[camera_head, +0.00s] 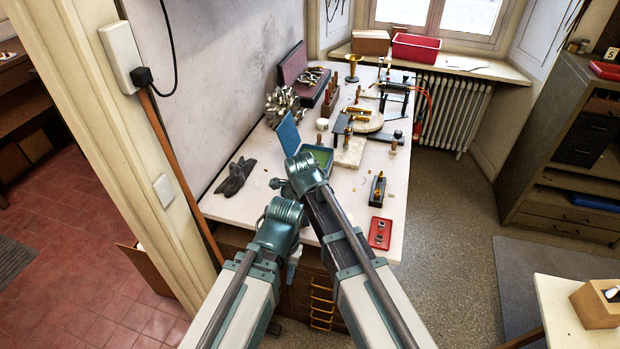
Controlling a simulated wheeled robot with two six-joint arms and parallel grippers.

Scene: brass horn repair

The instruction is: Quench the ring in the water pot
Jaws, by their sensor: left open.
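I cannot make out the ring at this size, nor tell which vessel is the water pot. A small white cup (322,124) and a brass flared cup (353,66) stand on the white workbench (232,204). My left gripper (293,262) is open, low by the bench's front edge and partly hidden by my own arm; I see nothing held in it. My right arm is folded over the bench front, and its gripper cannot be made out.
A dark glove (236,177), a green tray (320,155) with a raised blue lid (288,134), a black block (377,189) and a red plate (380,233) lie near the front. A round pale board (362,120) sits farther back.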

